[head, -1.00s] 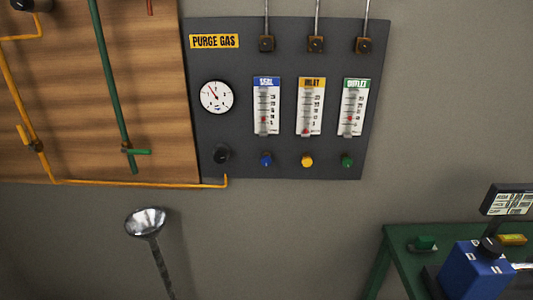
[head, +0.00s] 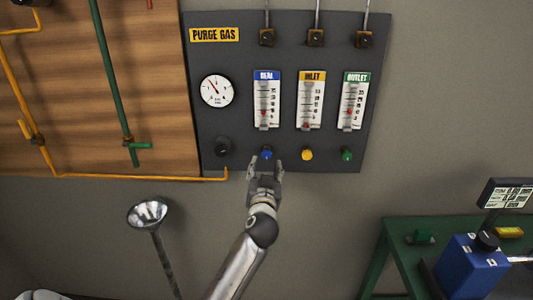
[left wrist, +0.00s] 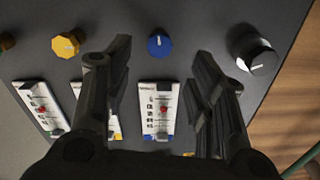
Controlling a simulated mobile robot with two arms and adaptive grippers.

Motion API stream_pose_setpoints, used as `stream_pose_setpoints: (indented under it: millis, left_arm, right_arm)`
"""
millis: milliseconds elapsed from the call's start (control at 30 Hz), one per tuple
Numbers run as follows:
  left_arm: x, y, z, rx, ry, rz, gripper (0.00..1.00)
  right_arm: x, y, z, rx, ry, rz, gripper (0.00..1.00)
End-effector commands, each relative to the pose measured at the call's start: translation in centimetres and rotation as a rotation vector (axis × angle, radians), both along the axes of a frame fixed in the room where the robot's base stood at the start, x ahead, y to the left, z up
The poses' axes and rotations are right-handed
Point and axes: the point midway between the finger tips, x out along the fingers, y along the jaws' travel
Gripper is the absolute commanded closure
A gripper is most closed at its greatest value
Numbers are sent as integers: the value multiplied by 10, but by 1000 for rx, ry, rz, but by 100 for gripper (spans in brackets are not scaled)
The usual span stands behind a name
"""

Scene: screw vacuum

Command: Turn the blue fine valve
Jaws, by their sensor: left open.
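The blue fine valve (head: 267,153) is a small round knob low on the dark purge gas panel (head: 375,60), below the SEAL flow meter (head: 267,100). My left gripper (head: 266,168) is just below the knob in the head view, fingers pointing up at it. In the left wrist view the blue knob (left wrist: 159,45) shows a white mark and lies between and a little beyond the two spread fingers of my left gripper (left wrist: 162,62). The fingers are open and empty; I see no contact with the knob. My right gripper is not in view.
A yellow knob (head: 307,154) and a green knob (head: 347,154) sit to the right, and a black knob (head: 222,147) to the left. A yellow pipe (head: 140,178) runs along the lower left. A green table (head: 390,231) stands at the lower right.

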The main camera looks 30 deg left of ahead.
Motion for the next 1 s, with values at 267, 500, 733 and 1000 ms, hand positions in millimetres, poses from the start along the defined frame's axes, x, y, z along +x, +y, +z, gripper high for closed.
stream_pose_setpoints:
  millis: [267,500,733,1000]
  left_arm:
    - [41,25,3,3,1,1,49]
    - [65,39,1,2,3,-1,49]
    - [73,44,0,0,2,-2,49]
    - [73,45,-1,0,2,-2,52]
  right_arm:
    - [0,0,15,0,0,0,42]
    - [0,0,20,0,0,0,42]
    - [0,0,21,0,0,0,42]
    - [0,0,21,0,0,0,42]
